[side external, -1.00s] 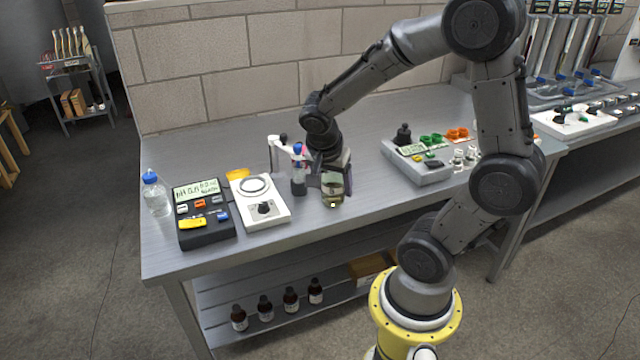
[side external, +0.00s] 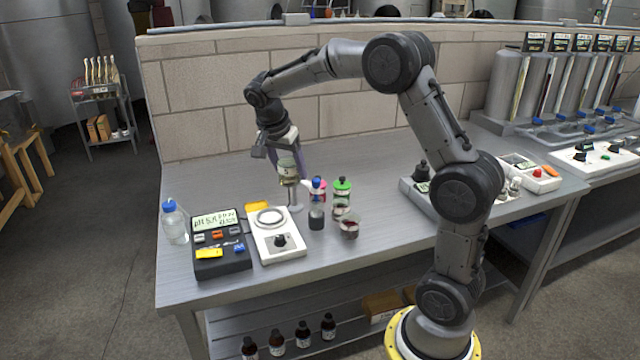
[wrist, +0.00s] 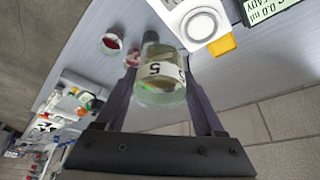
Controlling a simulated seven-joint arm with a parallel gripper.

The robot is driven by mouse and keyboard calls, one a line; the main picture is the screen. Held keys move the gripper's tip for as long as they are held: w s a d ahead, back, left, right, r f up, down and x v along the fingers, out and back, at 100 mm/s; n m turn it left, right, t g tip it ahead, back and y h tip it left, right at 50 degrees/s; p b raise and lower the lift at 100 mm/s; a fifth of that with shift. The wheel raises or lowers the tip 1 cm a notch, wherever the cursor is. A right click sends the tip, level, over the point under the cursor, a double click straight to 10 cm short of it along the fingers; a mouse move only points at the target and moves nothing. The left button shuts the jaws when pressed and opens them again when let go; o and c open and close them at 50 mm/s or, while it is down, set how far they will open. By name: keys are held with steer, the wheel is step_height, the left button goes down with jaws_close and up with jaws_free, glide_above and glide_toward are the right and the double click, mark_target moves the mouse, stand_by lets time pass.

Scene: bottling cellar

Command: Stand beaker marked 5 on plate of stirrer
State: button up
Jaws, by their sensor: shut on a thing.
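The beaker marked 5 (wrist: 158,75) is held between the fingers of my gripper (side external: 284,160); its label faces the wrist camera, and it contains a pale yellowish-green liquid. In the side view the beaker (side external: 289,170) is up in the air, well above the bench, behind and slightly right of the stirrer. The stirrer (side external: 285,251) is a white box with a black knob and a round ringed plate (side external: 270,217); nothing stands on that plate. The plate also shows in the wrist view (wrist: 201,26), apart from the beaker.
A black pH meter (side external: 222,262) stands left of the stirrer, with a blue-capped bottle (side external: 174,225) beyond it. The bench behind is clear.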

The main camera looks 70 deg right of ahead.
steer(key=w+d+f, duration=0.2)
steer(key=w+f, duration=0.2)
steer(key=w, duration=0.3)
steer(key=shift+w+d+f, duration=0.2)
steer(key=shift+w+f, duration=0.15)
steer(key=shift+f, duration=1.2)
steer(key=shift+w+d+f, duration=0.25)
steer(key=shift+w+f, duration=0.05)
steer(key=shift+f, duration=1.2)
steer(key=shift+w+d+f, duration=0.2)
steer(key=shift+w+f, duration=0.15)
steer(key=shift+f, duration=1.2)
steer(key=shift+f, duration=1.1)
steer(key=o, duration=1.4)
steer(key=shift+r, duration=3.05)
